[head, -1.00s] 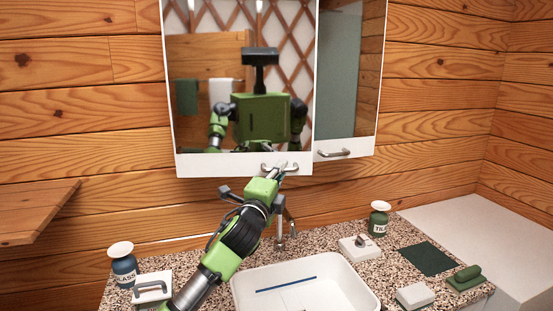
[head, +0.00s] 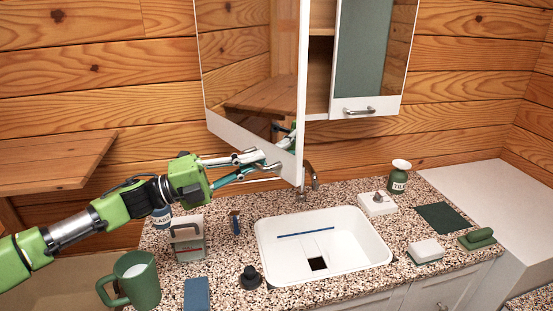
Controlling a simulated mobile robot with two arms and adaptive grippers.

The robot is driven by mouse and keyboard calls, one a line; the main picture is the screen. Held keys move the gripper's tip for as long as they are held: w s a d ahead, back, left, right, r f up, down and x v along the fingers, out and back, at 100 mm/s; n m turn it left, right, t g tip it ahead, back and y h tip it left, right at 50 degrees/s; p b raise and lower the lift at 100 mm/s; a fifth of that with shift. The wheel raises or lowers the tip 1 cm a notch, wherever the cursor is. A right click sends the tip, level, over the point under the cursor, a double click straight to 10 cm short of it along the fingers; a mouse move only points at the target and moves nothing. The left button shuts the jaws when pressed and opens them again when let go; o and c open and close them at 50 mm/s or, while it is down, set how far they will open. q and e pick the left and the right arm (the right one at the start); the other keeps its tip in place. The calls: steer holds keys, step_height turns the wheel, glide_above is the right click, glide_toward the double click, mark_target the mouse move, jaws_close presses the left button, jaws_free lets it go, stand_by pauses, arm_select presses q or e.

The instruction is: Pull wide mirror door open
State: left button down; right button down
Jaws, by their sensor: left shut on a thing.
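The wide mirror door (head: 235,70) stands open, swung out from the wall cabinet with its free edge (head: 302,90) toward me. Its glass reflects wooden planks, a shelf and part of my gripper. My left gripper (head: 262,168) is shut at the door's lower free corner, where the handle sits. The fingers mostly hide the handle. Part of the cabinet's wooden inside (head: 320,65) shows past the door edge. My right gripper is not in view.
The narrow door (head: 405,60) beside it has its own handle (head: 358,110). Below are a speckled counter (head: 225,265), white sink (head: 290,240), tap (head: 310,180), green mug (head: 135,282) and bottles. A wooden shelf (head: 60,160) juts out at left.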

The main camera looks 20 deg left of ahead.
arm_select(q)
steer(key=s+a+m+g+h+b, duration=0.3)
steer(key=s+a+m+g+b, duration=0.1)
steer(key=s+a+g, duration=0.3)
steer(key=shift+s+a+m+h, duration=0.3)
steer(key=shift+s+a, duration=0.05)
steer(key=shift+a, duration=0.5)
steer(key=c, duration=2.1)
jaws_free()
steer(key=shift+c, duration=0.2)
